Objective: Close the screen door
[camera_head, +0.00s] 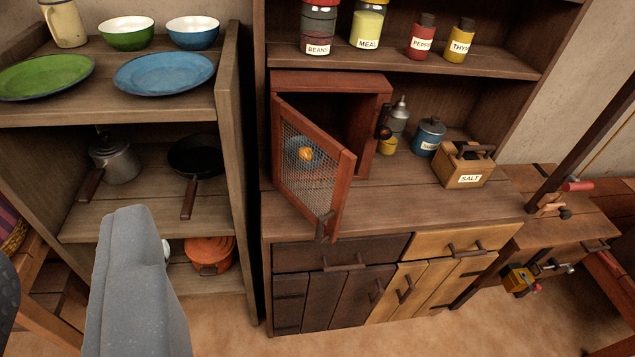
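The screen door (311,168) is a red-brown wooden frame with wire mesh. It belongs to a small red-brown cabinet (335,82) on the wooden counter. The door stands open: its left edge is at the cabinet's left side and its free edge swings out toward me. A dark handle (325,226) sits low on the free edge. Through the mesh I see something orange on a bluish dish. A grey part of mine (140,285) rises at the lower left, well apart from the door. I cannot make out two fingertips or whether my gripper is open.
The counter (385,205) is clear before the door. A salt box (465,165), a blue canister (429,136) and an oil-can-like vessel (398,116) stand right of the cabinet. A shelf unit (232,150) with dishes and pans stands left, close to the door side.

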